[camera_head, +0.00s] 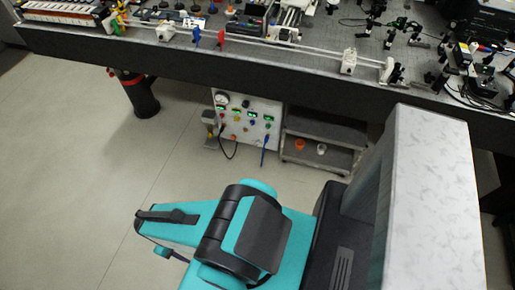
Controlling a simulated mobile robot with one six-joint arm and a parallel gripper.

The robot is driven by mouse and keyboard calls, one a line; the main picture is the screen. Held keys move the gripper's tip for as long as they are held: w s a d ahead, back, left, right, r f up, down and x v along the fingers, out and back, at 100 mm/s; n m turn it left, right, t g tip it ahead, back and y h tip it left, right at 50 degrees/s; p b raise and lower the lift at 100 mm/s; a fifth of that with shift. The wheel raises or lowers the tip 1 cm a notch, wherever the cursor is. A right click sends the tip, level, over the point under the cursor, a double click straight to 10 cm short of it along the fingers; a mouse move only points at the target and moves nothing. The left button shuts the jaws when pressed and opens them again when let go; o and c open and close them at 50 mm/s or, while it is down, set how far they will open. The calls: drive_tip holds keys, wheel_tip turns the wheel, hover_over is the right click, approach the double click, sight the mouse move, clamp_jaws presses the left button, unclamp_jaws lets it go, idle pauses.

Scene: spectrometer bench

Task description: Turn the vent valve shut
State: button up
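I cannot tell for certain which part is the vent valve. On the bench's front side, a small blue handle (196,37) and a small red handle (221,38) stand upright beside a long rail. Yellow and green fittings (117,22) sit further left. Below the bench, a pale panel (235,128) carries a round gauge, green displays and several small coloured knobs. My teal and black arm is folded in the foreground, well apart from the bench and the panel. My gripper does not show clearly in this view.
The dark optical bench (290,70) crosses the top, crowded with optics and instruments. A grey trolley (316,168) with an orange and a white cup stands right of the panel. A black bench leg (140,95) is at left. The pale floor (70,160) is clear at left.

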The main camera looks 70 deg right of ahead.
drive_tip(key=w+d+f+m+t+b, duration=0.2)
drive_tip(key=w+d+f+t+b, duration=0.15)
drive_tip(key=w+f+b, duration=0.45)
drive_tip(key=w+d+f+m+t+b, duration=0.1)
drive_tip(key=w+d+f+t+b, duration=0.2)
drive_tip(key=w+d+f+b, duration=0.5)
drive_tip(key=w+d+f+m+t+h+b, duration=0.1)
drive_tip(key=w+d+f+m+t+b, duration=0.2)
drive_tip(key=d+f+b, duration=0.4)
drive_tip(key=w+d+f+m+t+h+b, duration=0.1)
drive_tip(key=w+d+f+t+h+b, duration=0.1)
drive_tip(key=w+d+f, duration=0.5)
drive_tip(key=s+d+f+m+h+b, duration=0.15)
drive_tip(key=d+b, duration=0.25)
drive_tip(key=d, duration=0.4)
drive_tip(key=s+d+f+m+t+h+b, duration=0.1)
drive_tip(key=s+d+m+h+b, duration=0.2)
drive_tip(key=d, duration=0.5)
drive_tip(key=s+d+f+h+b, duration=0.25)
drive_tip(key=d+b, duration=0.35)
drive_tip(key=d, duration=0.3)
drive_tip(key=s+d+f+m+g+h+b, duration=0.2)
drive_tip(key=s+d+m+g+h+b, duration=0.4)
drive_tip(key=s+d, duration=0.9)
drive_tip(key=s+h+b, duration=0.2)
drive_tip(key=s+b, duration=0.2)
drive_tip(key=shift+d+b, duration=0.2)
drive_tip(key=shift+b, duration=0.2)
